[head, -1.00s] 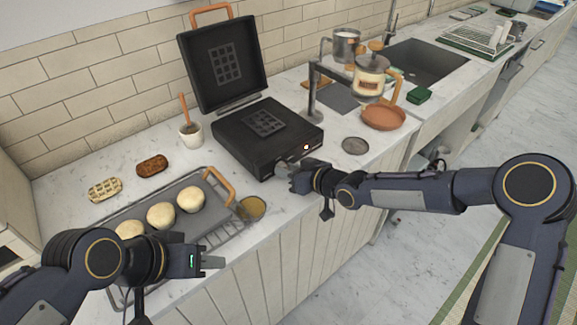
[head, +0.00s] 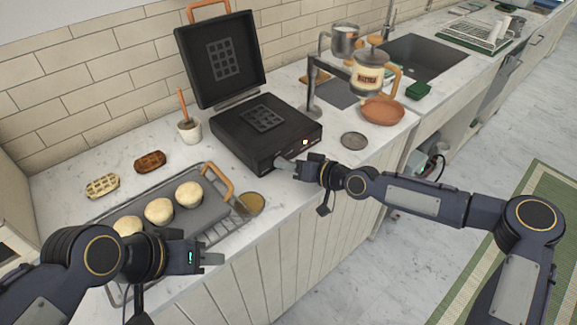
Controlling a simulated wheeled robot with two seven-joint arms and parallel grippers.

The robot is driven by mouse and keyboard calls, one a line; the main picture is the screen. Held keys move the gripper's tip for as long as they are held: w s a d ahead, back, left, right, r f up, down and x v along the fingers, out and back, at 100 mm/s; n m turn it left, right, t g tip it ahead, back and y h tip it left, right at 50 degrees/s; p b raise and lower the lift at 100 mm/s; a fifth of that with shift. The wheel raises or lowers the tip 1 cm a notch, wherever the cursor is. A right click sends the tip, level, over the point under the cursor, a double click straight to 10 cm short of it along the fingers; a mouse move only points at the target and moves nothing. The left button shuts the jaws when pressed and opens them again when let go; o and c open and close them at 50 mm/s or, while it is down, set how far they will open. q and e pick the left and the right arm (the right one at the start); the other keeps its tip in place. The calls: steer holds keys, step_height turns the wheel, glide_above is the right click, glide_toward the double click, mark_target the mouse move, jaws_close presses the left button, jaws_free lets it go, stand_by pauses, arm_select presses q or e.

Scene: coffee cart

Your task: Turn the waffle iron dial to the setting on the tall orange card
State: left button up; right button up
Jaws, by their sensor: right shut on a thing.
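The black waffle iron (head: 228,139) stands open on the marble counter, its lid (head: 222,62) tilted up against the tiled wall. A small white light (head: 305,142) shows on its front face. My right gripper (head: 285,163) is at the iron's front face, shut on the dial, which the fingers hide. The dial's setting cannot be read. My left gripper (head: 210,259) hangs low in front of the counter edge, by the wire rack, holding nothing visible; its finger gap cannot be made out. I cannot make out a tall orange card.
A tray (head: 212,209) with several dough balls lies on a wire rack at front left. A cup (head: 190,132) stands left of the iron. A batter jug (head: 369,76) and a round dark disc (head: 354,141) are to the right.

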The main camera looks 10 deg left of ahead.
steer(key=o, duration=1)
steer(key=b+v, duration=0.1)
steer(key=v, duration=0.6)
steer(key=shift+s+d+r, duration=0.15)
steer(key=shift+d, duration=0.25)
